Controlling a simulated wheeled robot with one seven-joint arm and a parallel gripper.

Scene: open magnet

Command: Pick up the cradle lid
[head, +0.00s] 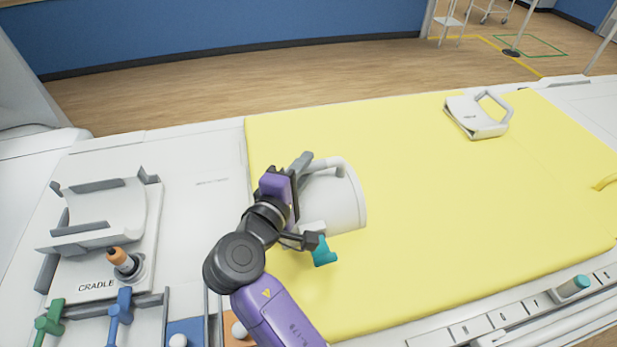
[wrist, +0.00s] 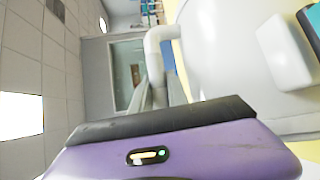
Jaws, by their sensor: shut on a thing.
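The cradle lid (head: 340,205) is a white curved shell with a bar handle. It is at the yellow mat (head: 430,220), but I cannot tell whether it touches the mat or is just above it. My gripper (head: 300,172) is shut on the lid's handle, and my arm hides the lid's left side. In the wrist view my fingers (wrist: 158,92) meet the white bent handle (wrist: 160,42), with the lid's shell (wrist: 225,40) at the right. The open cradle (head: 100,222) stands on the white surface at the left.
A teal knob (head: 322,252) shows beside the lid's lower edge. Another white part with a handle (head: 478,116) lies at the back right of the mat. The mat's middle right is clear.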

